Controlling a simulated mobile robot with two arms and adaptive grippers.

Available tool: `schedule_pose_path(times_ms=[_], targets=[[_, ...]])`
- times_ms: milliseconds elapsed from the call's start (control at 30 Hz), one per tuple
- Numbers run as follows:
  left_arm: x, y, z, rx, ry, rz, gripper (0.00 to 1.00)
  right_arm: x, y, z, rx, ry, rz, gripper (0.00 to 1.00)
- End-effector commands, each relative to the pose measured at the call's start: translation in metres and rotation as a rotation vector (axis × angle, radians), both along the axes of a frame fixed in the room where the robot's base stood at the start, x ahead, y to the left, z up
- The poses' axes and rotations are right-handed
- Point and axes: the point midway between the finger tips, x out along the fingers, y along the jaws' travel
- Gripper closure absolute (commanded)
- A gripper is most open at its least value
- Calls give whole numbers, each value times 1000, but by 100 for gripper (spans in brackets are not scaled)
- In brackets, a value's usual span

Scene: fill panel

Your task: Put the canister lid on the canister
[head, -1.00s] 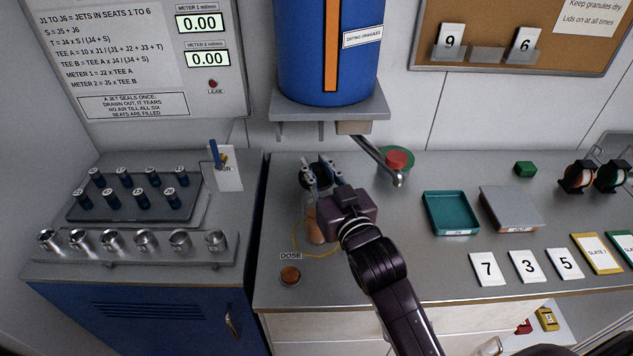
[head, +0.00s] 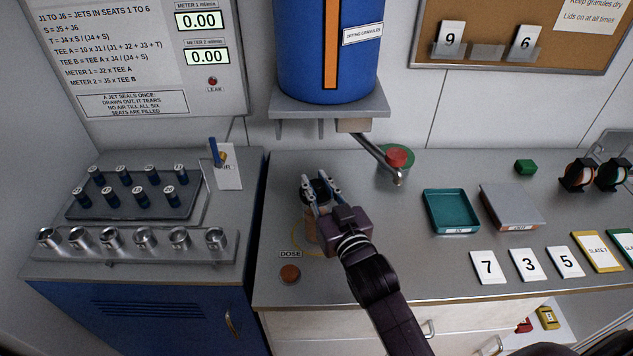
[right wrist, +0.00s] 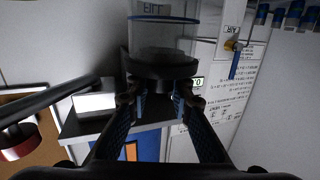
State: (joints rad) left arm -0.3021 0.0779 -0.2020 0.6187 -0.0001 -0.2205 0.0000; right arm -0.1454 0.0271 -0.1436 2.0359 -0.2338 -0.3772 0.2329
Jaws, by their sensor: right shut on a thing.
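The canister (head: 312,232) stands upright on the bench inside a yellow ring; my right gripper and arm partly hide it. The dark canister lid (head: 317,190) is between the fingers of my right gripper (head: 319,183), at the canister's top. The clear canister (right wrist: 165,35), with a blue line, shows against the lid. I cannot tell whether the lid is fully seated. My left gripper is not in view.
A dose button (head: 290,273) is in front.

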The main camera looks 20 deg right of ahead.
Motion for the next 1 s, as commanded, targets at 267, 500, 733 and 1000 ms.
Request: schedule_pose_path(times_ms=[267, 500, 733, 1000], targets=[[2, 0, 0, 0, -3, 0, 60, 0, 0, 0, 0, 0, 0, 62], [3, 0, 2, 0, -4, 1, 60, 0, 0, 3, -1, 0, 0, 62], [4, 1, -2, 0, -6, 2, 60, -22, -1, 8, 0, 3, 0, 62], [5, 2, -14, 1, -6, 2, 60, -76, -4, 11, 0, 3, 0, 62]])
